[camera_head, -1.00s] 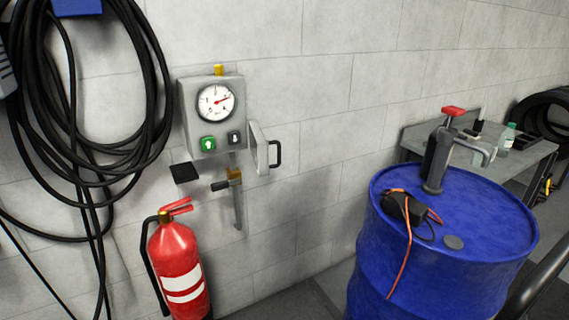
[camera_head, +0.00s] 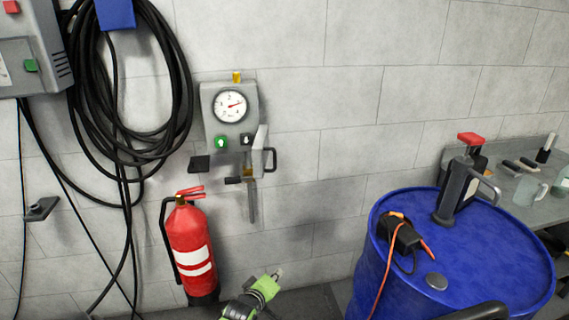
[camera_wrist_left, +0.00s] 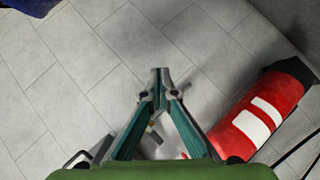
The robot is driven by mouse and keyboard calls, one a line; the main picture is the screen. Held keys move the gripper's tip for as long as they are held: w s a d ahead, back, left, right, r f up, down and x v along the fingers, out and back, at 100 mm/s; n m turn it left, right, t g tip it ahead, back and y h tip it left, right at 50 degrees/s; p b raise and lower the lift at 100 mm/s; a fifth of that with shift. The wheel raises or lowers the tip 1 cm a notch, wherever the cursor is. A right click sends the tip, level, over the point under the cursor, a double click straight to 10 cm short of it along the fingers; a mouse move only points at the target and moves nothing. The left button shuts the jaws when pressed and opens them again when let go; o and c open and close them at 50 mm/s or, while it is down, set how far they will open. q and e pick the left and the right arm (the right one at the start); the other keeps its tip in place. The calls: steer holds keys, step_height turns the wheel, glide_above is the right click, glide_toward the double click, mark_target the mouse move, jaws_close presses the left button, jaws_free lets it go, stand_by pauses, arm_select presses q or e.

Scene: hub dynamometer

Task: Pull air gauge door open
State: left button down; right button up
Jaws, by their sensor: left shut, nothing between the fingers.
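The grey air gauge box (camera_head: 208,103) with a round dial is on the block wall, left of centre in the head view. Its small door (camera_head: 258,148) stands out at the lower right of the box, with a black handle (camera_head: 271,159). My left gripper (camera_head: 278,273) is low in the head view, below and apart from the handle. In the left wrist view its fingertips (camera_wrist_left: 161,72) meet, shut and empty. A dark handle-like bar (camera_wrist_left: 75,158) shows low left there, partly hidden. My right gripper is not in view.
A red fire extinguisher (camera_head: 190,245) stands left of my left gripper; it also shows in the wrist view (camera_wrist_left: 262,115). A blue drum (camera_head: 400,280) stands on the right. Coiled black hose (camera_head: 180,110) hangs left of the gauge. The wall between gauge and drum is clear.

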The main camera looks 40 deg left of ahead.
arm_select(q)
steer(key=w+a+r+n+t+y+p, duration=0.1)
steer(key=w+a+r+n, duration=0.15)
steer(key=r, duration=0.65)
steer(key=w+a+r+n+t+y, duration=0.1)
steer(key=a+r+n+t, duration=0.15)
steer(key=r, duration=0.65)
steer(key=n+y+p, duration=0.1)
steer(key=n+y, duration=0.1)
steer(key=n, duration=0.1)
glide_toward(266, 170)
step_height(266, 170, up, 3)
steer(key=s+d, duration=0.1)
steer(key=d, duration=0.1)
steer(key=shift+t, duration=0.35)
steer(key=x, duration=0.2)
steer(key=p+x, duration=0.1)
steer(key=x, duration=0.4)
steer(key=shift+w+a+f+p, duration=0.2)
steer(key=shift+f+p, duration=0.15)
steer(key=shift+w+a, duration=0.25)
steer(key=shift+w, duration=0.35)
steer(key=w+d, duration=0.1)
steer(key=w, duration=0.1)
steer(key=w+d+b, duration=0.1)
steer(key=w+d, duration=0.1)
steer(key=shift+w+d, duration=0.15)
steer(key=shift+w, duration=0.2)
steer(key=shift+s, duration=0.1)
